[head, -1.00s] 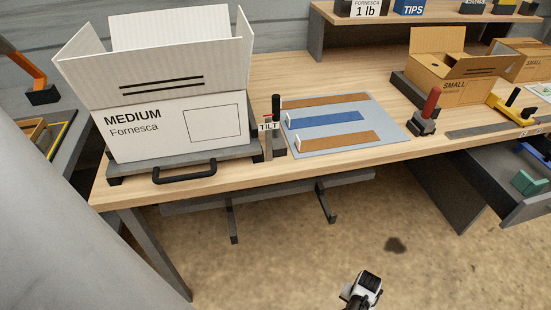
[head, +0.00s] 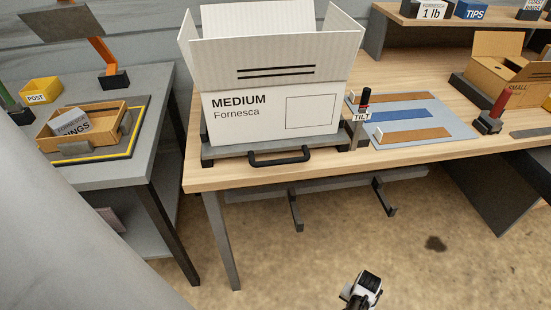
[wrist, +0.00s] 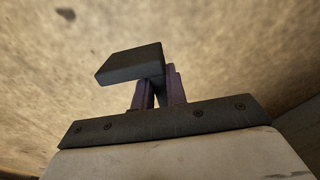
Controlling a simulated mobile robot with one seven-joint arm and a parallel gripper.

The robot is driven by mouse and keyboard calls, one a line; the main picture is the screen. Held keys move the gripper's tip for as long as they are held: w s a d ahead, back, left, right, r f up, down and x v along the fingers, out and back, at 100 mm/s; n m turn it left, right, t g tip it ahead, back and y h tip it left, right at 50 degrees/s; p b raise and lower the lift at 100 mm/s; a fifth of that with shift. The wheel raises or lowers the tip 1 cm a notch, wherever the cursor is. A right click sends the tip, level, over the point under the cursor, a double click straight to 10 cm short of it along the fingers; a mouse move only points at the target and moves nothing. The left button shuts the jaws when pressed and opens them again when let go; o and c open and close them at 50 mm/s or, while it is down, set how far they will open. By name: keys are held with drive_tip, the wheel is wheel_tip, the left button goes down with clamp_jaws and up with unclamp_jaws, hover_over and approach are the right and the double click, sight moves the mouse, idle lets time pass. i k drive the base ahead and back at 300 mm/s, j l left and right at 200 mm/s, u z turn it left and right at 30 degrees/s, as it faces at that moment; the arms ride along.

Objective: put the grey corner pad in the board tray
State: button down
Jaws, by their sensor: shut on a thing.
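The grey corner pad (wrist: 130,64) is a dark grey angled block in the wrist view. My gripper (wrist: 158,94) is shut on it, with the two purplish fingers around its lower part. In the head view my gripper's end (head: 364,288) is low at the bottom, over the floor and away from the tables. The pad cannot be made out there. No tray in view is readably labelled as the board tray.
A white MEDIUM box (head: 270,112) stands on a tilt stand on the wooden bench (head: 215,182). A grey board with brown and blue strips (head: 465,128) lies beside it. A yellow POST bin (head: 40,91) and a lamp (head: 113,78) stand on the left table. Open floor lies in front.

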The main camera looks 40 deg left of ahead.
sight(108, 129)
drive_tip(key=k+j, duration=0.3)
drive_tip(key=k+j+u, duration=0.15)
drive_tip(key=j, duration=0.3)
drive_tip(key=k+j, duration=0.35)
drive_tip(key=k+j+u, duration=0.15)
drive_tip(key=k+j, duration=0.15)
drive_tip(key=j, duration=0.2)
drive_tip(key=k+j, duration=0.2)
drive_tip(key=j, duration=0.25)
